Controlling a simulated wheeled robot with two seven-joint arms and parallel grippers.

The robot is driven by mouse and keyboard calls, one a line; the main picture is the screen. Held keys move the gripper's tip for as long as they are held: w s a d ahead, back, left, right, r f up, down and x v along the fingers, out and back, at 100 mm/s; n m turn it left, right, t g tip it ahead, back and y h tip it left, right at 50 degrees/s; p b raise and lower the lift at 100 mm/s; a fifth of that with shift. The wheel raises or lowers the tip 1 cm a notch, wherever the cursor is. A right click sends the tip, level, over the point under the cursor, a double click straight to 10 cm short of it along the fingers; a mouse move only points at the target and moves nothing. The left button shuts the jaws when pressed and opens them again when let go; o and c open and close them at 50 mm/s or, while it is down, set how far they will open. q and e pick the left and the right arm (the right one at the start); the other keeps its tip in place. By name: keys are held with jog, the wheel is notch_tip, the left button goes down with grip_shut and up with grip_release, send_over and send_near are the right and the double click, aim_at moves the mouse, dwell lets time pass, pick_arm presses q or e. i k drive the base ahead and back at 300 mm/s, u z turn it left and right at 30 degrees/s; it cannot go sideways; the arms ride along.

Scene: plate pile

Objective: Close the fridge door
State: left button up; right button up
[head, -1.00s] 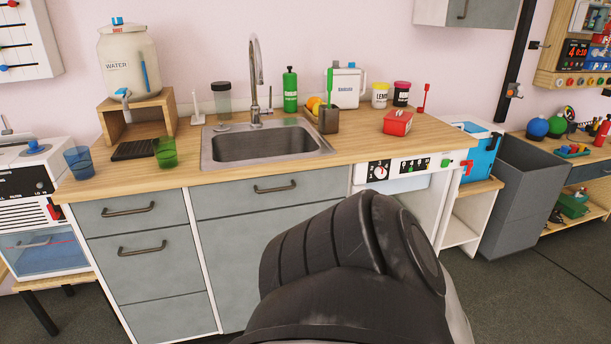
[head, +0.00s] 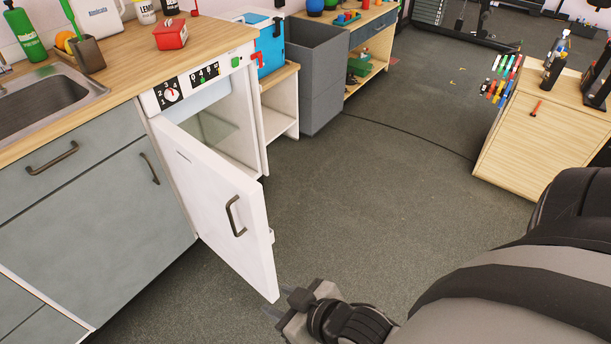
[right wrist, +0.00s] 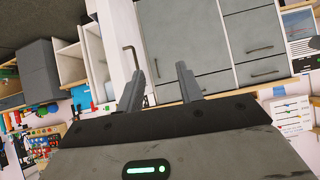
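The white fridge door (head: 212,205) stands open under the counter in the head view, swung out toward me. Its dark bar handle (head: 235,216) is on the outer face. Part of the fridge interior (head: 212,128) shows behind it. My right gripper (head: 285,303) is close to the door's lower free corner, and I cannot tell whether they touch. In the right wrist view, its two fingers (right wrist: 158,88) are apart with nothing held between them. A dark handle (right wrist: 131,57) on a white panel shows just beyond the left finger. My left gripper is out of view.
Grey cabinets (head: 85,215) stand left of the fridge. A white open shelf (head: 279,112) and a grey bin (head: 320,70) are to its right. A wooden cabinet (head: 530,145) stands at the right. The floor (head: 370,190) between is clear.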

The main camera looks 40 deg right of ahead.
aim_at(227, 207)
jog(key=u, duration=5.6)
jog(key=k, duration=0.45)
jog(key=u, duration=5.75)
